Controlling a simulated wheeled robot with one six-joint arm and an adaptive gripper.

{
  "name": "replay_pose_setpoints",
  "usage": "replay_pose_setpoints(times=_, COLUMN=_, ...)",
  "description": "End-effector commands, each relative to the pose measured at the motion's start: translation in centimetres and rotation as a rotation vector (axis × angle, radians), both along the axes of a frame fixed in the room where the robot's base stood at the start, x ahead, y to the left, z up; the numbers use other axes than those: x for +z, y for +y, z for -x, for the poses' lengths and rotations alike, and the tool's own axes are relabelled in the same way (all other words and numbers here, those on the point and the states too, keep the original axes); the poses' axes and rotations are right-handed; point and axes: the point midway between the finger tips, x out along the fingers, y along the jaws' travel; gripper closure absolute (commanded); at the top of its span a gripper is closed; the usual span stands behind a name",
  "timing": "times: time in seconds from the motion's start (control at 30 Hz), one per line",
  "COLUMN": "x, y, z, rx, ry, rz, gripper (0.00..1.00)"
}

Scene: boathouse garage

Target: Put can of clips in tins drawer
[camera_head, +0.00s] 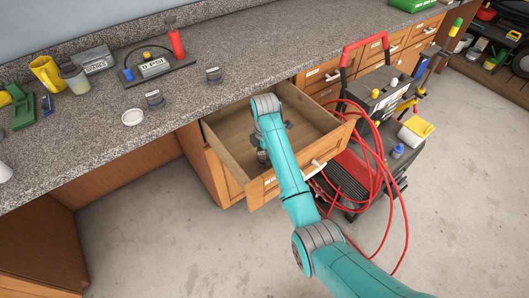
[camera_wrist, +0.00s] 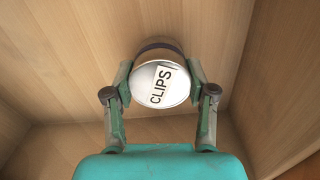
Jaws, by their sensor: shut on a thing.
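The can of clips (camera_wrist: 147,86) shows in the wrist view with its pale lid, marked CLIPS, facing the camera. My gripper (camera_wrist: 160,78) is shut on it, one finger on each side. Wooden drawer walls surround the can in that view. In the head view the open drawer (camera_head: 222,128) is pulled out below the counter, and my teal arm reaches down into it. The can is mostly hidden there by the arm, so whether it touches the drawer floor I cannot tell. The label on the drawer front (camera_head: 330,150) is too small to read.
A pressure washer with a red hose (camera_head: 405,235) stands close to the drawer's right side. The visible drawer floor is bare.

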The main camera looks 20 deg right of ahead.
Motion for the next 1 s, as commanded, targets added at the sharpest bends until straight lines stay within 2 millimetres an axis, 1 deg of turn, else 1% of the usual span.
replay_pose_setpoints(times=0.8, x=-0.64, y=0.00, z=0.02, rx=0.000, ry=0.001, rz=0.000, gripper=0.84)
replay_pose_setpoints(times=0.83, x=-0.66, y=0.00, z=0.02, rx=0.000, ry=0.001, rz=0.000, gripper=0.42)
replay_pose_setpoints(times=0.93, x=-0.64, y=0.00, z=0.01, rx=0.000, ry=0.001, rz=0.000, gripper=0.17)
replay_pose_setpoints(times=1.0, x=-0.64, y=0.00, z=0.01, rx=0.000, ry=0.001, rz=0.000, gripper=0.15)
